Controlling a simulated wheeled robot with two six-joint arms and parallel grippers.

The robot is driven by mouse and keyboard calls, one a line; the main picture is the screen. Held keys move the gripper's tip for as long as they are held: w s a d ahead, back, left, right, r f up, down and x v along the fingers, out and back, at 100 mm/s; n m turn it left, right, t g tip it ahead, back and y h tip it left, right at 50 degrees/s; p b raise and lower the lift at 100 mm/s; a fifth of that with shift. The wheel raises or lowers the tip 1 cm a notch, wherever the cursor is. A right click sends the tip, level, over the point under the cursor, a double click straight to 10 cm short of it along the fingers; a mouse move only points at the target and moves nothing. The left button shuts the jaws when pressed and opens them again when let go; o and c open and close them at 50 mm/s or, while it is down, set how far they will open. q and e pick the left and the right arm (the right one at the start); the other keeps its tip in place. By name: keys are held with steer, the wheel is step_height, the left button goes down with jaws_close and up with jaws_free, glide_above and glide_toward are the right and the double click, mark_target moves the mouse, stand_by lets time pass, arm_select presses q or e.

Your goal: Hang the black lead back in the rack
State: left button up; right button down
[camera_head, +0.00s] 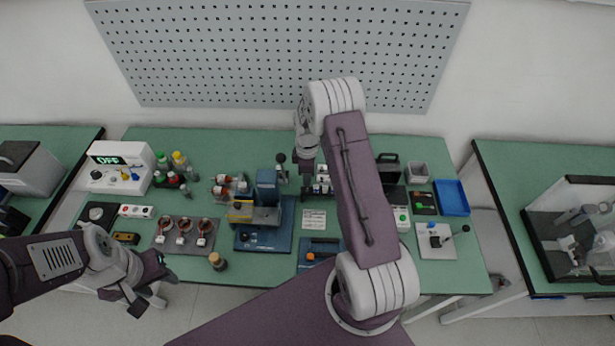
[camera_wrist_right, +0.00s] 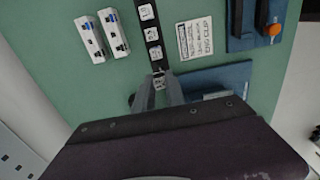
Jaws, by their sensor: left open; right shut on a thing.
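My right gripper (camera_head: 307,166) reaches down over the back middle of the bench. In the right wrist view its fingers (camera_wrist_right: 168,88) are shut at the near end of a black strip with white labels (camera_wrist_right: 152,30). What they hold is too small and dark to make out; I cannot tell whether it is the black lead. I cannot clearly identify the black lead or its rack in either view; my right arm hides part of the bench. My left gripper (camera_head: 146,299) is open and empty, off the front left edge of the bench.
A blue-based press (camera_head: 263,238) stands left of my right gripper. Two white blocks (camera_wrist_right: 103,36) and a printed card (camera_wrist_right: 195,37) flank the strip. A grey mat with copper coils (camera_head: 185,234) lies left; a blue tray (camera_head: 452,198) lies right. A pegboard (camera_head: 280,50) is behind.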

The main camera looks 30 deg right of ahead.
steer(key=shift+s, duration=0.1)
stand_by(0.3)
steer(key=shift+f, duration=0.35)
steer(key=shift+f+b, duration=0.9)
steer(key=shift+f, duration=0.1)
steer(key=shift+f+b, duration=0.7)
steer(key=shift+f, duration=0.3)
steer(key=c, duration=1.3)
jaws_free()
